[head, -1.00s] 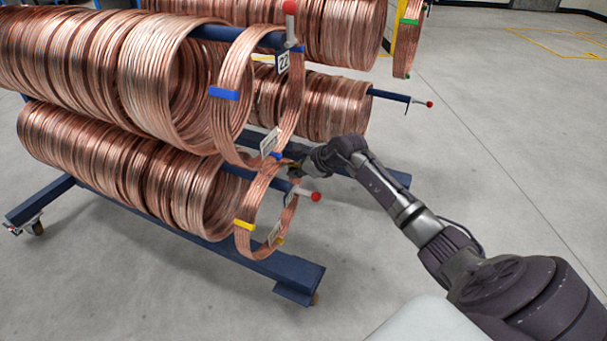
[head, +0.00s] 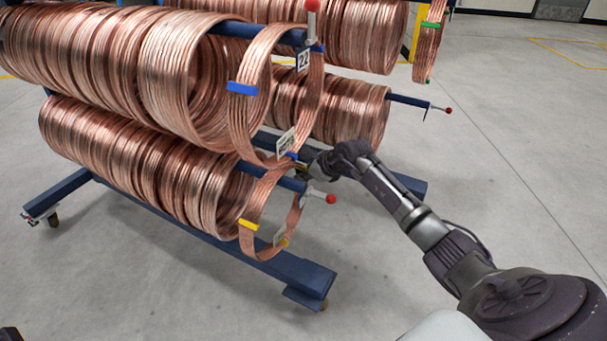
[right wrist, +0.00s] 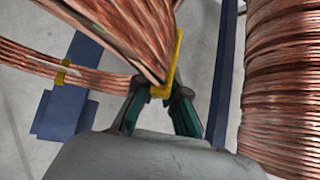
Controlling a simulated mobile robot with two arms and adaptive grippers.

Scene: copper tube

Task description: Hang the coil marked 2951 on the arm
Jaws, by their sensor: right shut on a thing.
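A copper coil with yellow bands (head: 253,205) is at the lower blue arm (head: 288,182), which has a red-tipped end. The arm appears to pass through its loop. My right gripper (head: 303,168) is shut on the top of this coil, just above the arm. In the right wrist view the gripper (right wrist: 160,92) pinches the copper strands (right wrist: 125,35) beside a yellow band (right wrist: 174,65).
A coil with blue bands (head: 241,115) hangs on the upper arm (head: 275,34), directly above, its bottom close to my gripper. Large coils (head: 130,160) fill the rack behind. The blue rack base (head: 290,268) lies below. The floor at right is clear.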

